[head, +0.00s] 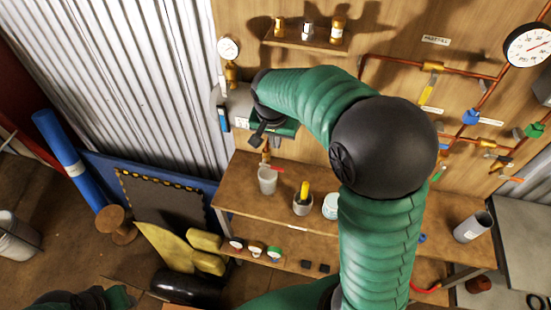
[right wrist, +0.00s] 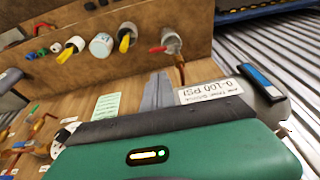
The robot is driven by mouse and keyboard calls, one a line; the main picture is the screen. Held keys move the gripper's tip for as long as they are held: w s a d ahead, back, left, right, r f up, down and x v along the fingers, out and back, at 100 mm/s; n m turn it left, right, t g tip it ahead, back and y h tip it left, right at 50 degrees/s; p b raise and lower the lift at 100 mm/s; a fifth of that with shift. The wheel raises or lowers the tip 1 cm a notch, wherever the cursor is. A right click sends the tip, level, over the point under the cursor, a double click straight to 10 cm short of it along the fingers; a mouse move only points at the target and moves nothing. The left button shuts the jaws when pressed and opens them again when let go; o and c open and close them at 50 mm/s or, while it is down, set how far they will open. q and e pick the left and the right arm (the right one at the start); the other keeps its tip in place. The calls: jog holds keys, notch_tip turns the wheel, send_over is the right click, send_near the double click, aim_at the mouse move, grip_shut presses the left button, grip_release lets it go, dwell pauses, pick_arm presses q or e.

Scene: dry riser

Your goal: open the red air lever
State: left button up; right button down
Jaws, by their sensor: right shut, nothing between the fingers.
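The red air lever (head: 277,168) is a small red handle on a brass fitting below the grey box on the wooden wall. In the right wrist view the red lever (right wrist: 158,49) sticks out sideways beside a grey cup, near a copper pipe. My right gripper (head: 258,134) is shut and empty, just above the lever and apart from it, in front of the grey box. My right arm hides part of the wall and bench. A green and dark part of my left arm shows at the bottom left edge of the head view; its fingers cannot be made out.
A grey cup (head: 267,180) stands right under the lever on the bench (head: 240,205). A cup with a yellow handle (head: 303,203) and a white tub (head: 330,206) stand further right. A gauge (head: 228,48) is above the box. A label reading 0-100 PSI (right wrist: 210,92) shows close up.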

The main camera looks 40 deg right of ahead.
jog(key=shift+a+f, duration=0.1)
jog(key=a+p+x, duration=0.1)
jog(key=p+x, duration=0.3)
jog(key=x, duration=0.9)
jog(key=shift+f+p, duration=0.3)
jog(key=shift+f, duration=0.25)
jog(key=shift+s, duration=0.15)
